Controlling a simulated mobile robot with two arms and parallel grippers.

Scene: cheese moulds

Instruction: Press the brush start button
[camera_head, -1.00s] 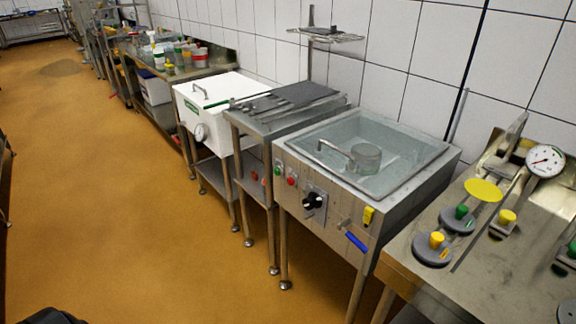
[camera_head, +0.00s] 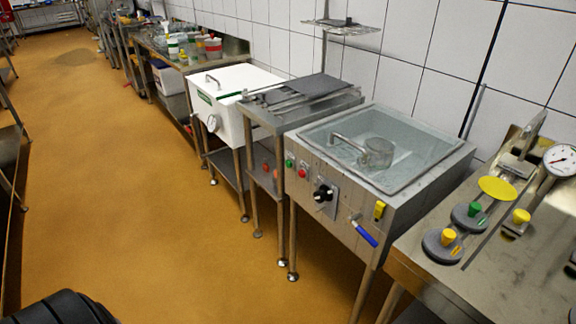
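A steel washing basin (camera_head: 311,139) stands against the tiled wall, right of centre. It holds water, and a handled metal cup or brush-like piece (camera_head: 377,152) sits in it. On its front panel are a green button (camera_head: 289,163), a red button (camera_head: 302,173), a black knob (camera_head: 323,193), a yellow tag-like part (camera_head: 379,210) and a blue-handled lever (camera_head: 366,236). Which button starts the brush cannot be read. Neither gripper shows; a dark rounded part, probably mine, is at the bottom left.
A steel table (camera_head: 500,283) at the right carries a gauge (camera_head: 561,160) and weights with yellow and green knobs. Left of the basin are a narrow steel stand (camera_head: 262,117) and a white vat (camera_head: 236,78). The orange floor (camera_head: 130,170) in front is clear.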

